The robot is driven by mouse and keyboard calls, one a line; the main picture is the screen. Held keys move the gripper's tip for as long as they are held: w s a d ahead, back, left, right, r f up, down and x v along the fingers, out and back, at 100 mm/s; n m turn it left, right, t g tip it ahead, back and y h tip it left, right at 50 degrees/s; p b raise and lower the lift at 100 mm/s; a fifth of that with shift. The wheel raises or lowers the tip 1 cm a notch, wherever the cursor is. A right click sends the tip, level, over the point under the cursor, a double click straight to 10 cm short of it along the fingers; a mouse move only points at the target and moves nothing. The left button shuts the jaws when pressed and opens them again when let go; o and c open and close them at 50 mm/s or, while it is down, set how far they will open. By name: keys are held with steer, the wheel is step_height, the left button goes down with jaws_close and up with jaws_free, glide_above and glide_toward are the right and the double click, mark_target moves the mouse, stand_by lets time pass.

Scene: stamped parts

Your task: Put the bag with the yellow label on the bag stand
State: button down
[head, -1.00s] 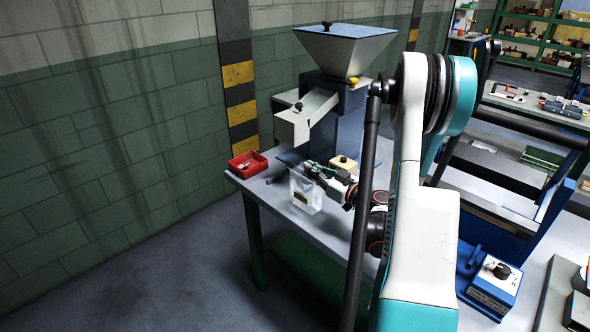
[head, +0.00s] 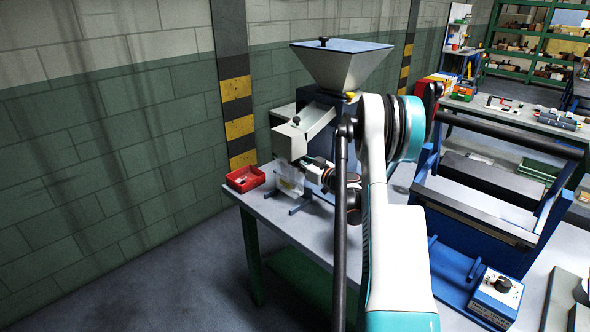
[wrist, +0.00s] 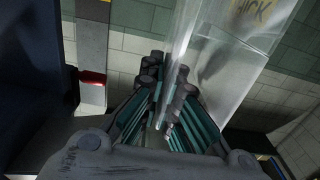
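A clear bag (head: 289,184) with a yellow label hangs beneath the chute of the hopper machine in the head view. In the wrist view the see-through bag (wrist: 222,65) rises between and beyond my fingers, its yellow label at the top edge. My gripper (head: 313,172) is at the bag's right side; in the wrist view my gripper (wrist: 172,100) has its fingers closed about the bag's film. The bag stand (head: 300,208) shows as blue feet on the table under the bag; its upper part is hidden. I cannot tell whether bag and stand touch.
The hopper machine (head: 342,68) with its white chute (head: 290,140) stands close above and behind the bag. A red bin (head: 245,179) sits at the table's left corner. A blue control box (head: 497,296) and a large blue frame are at right.

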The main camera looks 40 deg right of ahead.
steer(key=shift+f+b, duration=0.55)
steer(key=shift+f, duration=0.95)
steer(key=shift+f, duration=0.2)
steer(key=c, duration=1.8)
jaws_free()
steer(key=shift+r, duration=0.15)
steer(key=shift+s+r, duration=0.1)
steer(key=shift+s, duration=0.1)
steer(key=s+d+p, duration=0.1)
steer(key=s+p, duration=0.1)
steer(key=s, duration=0.9)
steer(key=shift+s, duration=0.3)
